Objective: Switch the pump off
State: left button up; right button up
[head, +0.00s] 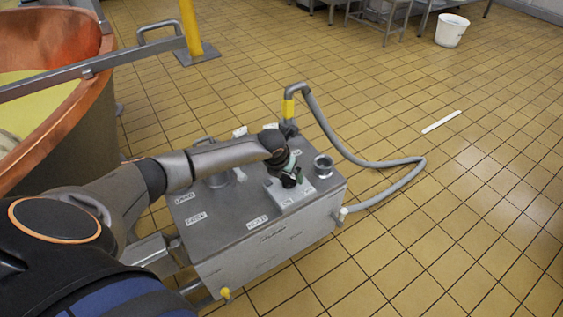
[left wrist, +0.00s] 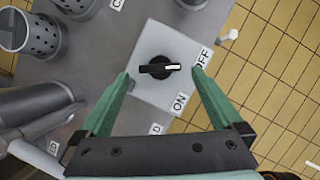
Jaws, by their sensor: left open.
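A black rotary knob (left wrist: 158,67) with a white pointer mark sits on a light square switch plate (left wrist: 152,42). The pointer lies to the right, toward the OFF label (left wrist: 201,59); the ON label (left wrist: 179,104) is lower right. The plate is on top of a grey metal pump box (head: 235,224), near its right end in the head view. My left gripper (head: 288,178) is over the switch. In the left wrist view its green fingers (left wrist: 161,74) are open, one on each side of the knob, apart from it. My right gripper is not in view.
A grey hose (head: 346,150) with a yellow sleeve rises from the box and curves onto the tiled floor. A metal pipe fitting (head: 323,166) stands beside the switch. A copper vat (head: 62,120) is at left, with a yellow post (head: 192,28) behind. The floor to the right is mostly clear.

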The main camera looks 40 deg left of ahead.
pick_arm(q)
jog(key=p+v, duration=0.2)
jog(key=v, duration=0.7)
jog(key=shift+s+r, duration=0.15)
jog(key=shift+r, duration=0.15)
